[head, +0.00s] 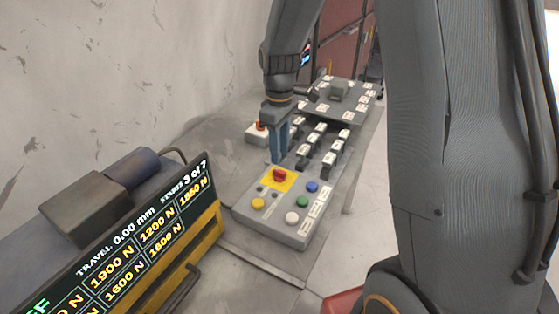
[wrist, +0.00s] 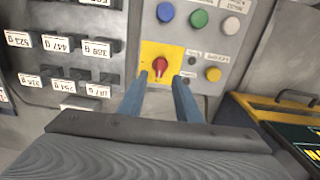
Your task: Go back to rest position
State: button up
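My gripper (head: 280,154) has two blue fingers and points down over the grey control panel (head: 244,210), just behind its red knob (head: 280,175). In the wrist view my gripper (wrist: 161,77) shows its fingers apart with nothing held between them. The red knob (wrist: 160,67) sits on a yellow plate just beyond the fingertips, apart from them as far as I can see. The panel also carries blue (head: 312,187), green (head: 302,202), white (head: 292,217) and yellow (head: 258,204) buttons.
Labelled blocks (head: 330,155) stand in rows behind the panel, close to the fingers. A display (head: 130,245) reading "TRAVEL 0.00 mm" and "STAGES 3 of 7" stands front left. A wall (head: 120,70) rises at left.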

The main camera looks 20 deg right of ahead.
jog(key=shift+r, duration=0.5)
jog(key=shift+s, duration=0.2)
jog(key=s+m+t, duration=0.1)
jog(key=s+m, duration=0.8)
jog(key=s, duration=0.8)
jog(key=shift+s+d, duration=0.4)
jog(key=shift+r, duration=0.1)
